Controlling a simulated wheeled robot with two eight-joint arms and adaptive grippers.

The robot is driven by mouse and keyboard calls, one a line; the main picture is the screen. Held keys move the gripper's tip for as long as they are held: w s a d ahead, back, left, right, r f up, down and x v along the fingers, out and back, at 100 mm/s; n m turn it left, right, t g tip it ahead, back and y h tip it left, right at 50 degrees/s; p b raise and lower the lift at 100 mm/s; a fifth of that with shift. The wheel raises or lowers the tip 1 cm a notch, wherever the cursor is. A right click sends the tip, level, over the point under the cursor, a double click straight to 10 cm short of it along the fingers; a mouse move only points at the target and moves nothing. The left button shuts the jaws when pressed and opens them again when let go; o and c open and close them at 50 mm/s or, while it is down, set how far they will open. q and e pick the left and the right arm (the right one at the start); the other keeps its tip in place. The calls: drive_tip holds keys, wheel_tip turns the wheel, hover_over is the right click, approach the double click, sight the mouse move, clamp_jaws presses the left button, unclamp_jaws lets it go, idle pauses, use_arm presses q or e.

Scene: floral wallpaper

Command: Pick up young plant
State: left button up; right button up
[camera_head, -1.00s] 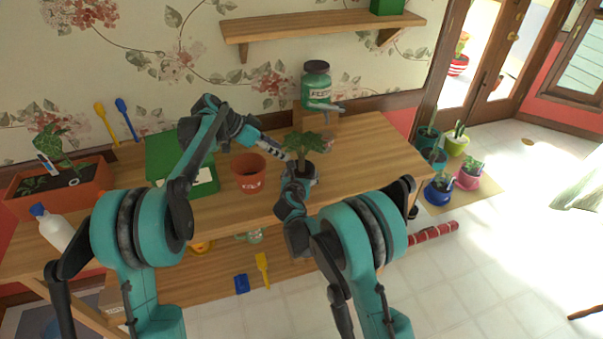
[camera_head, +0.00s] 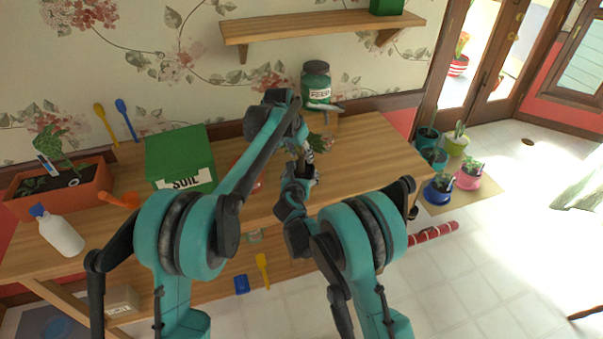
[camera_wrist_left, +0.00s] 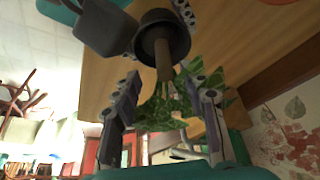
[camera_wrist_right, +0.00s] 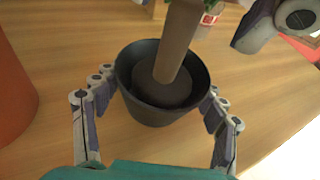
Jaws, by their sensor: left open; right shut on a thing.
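The young plant shows in the head view as a few green leaves (camera_head: 319,143), mostly hidden by my left arm. In the right wrist view its dark pot (camera_wrist_right: 147,108) and thick brown stem (camera_wrist_right: 178,40) are seen from above. My right gripper (camera_wrist_right: 158,98) is shut on this pot, one finger on each side. My left gripper (camera_wrist_left: 165,88) is open, reaching over from the left. In the left wrist view the stem (camera_wrist_left: 164,62) and leaves (camera_wrist_left: 152,112) lie between its spread fingers. I cannot tell whether the fingers touch them.
A terracotta pot (camera_wrist_right: 14,92) stands left of the plant, mostly hidden in the head view. On the wooden table (camera_head: 375,150) are a green soil box (camera_head: 178,152), a planter (camera_head: 88,193) and a white bottle (camera_head: 62,236). A feed jar (camera_head: 316,80) stands behind. The table's right side is clear.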

sight(300, 157)
use_arm(q)
drive_tip(key=x, duration=0.5)
drive_tip(key=shift+w+a+f, duration=0.1)
drive_tip(key=shift+a+f, duration=0.15)
drive_tip(key=shift+f, duration=0.1)
clamp_jaws()
